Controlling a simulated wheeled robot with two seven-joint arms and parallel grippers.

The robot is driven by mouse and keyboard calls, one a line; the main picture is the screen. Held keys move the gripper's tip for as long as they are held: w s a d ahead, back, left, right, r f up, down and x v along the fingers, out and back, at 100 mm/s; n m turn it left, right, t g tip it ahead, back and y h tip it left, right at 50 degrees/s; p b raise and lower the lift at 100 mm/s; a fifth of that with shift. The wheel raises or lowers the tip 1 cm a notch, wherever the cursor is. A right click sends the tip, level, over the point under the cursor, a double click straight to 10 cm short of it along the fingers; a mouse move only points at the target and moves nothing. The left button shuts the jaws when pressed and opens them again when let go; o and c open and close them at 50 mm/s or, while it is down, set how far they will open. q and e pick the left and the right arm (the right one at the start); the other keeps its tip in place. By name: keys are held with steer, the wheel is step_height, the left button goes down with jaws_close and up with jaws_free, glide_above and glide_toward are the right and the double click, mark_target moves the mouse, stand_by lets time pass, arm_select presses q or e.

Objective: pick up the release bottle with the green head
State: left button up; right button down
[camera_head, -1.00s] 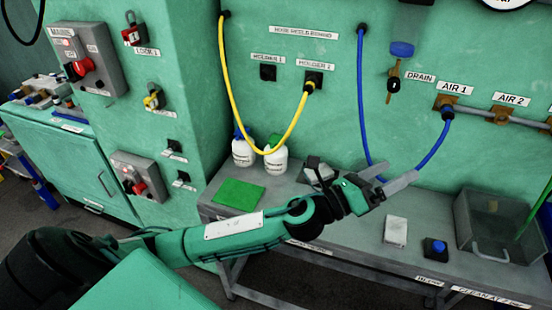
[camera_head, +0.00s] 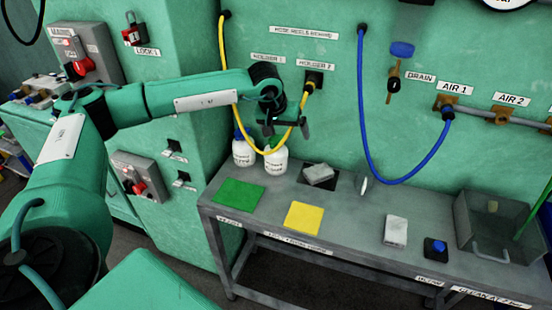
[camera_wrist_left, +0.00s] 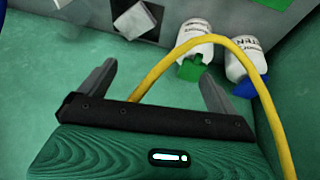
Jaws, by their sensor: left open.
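The white release bottle with the green head (camera_head: 276,162) stands upright at the back left of the bench; the yellow hose crosses its top in the head view. In the left wrist view the bottle (camera_wrist_left: 195,32) and its green head lie beyond the gripper, toward the right finger. A similar white bottle with a blue head (camera_head: 243,154) stands just left of it; it also shows in the left wrist view (camera_wrist_left: 236,66). My left gripper (camera_head: 287,133) is open and empty, fingers pointing down, above and near the green-headed bottle. My right gripper is not in view.
The yellow hose (camera_head: 224,80) hangs in a loop close by my left gripper; it arches past the fingers in the left wrist view. Green (camera_head: 238,193) and yellow (camera_head: 303,217) mats lie on the bench (camera_head: 350,235), with a grey block (camera_head: 318,174) behind. A blue hose (camera_head: 362,110) hangs right.

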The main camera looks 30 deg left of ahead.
arm_select(q)
steer(key=y, duration=0.2)
glide_toward(275, 139)
steer(key=p+x, duration=0.1)
steer(key=x, duration=0.6)
steer(key=shift+a, duration=0.1)
steer(key=shift+w+f+p, duration=0.1)
steer(key=shift+f+p, duration=0.2)
steer(key=shift+w+f+p, duration=0.25)
steer(key=shift+f+p, duration=0.15)
steer(key=shift+f, duration=0.05)
steer(key=p+x, duration=0.1)
steer(key=x, duration=0.2)
steer(key=shift+w+f, duration=0.15)
steer(key=shift+f, duration=0.15)
steer(key=shift+w+f, duration=0.1)
steer(key=shift+f, duration=0.25)
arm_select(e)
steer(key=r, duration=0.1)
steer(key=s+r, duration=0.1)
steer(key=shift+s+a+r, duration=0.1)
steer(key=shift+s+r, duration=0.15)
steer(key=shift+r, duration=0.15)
arm_select(q)
steer(key=shift+c, duration=0.4)
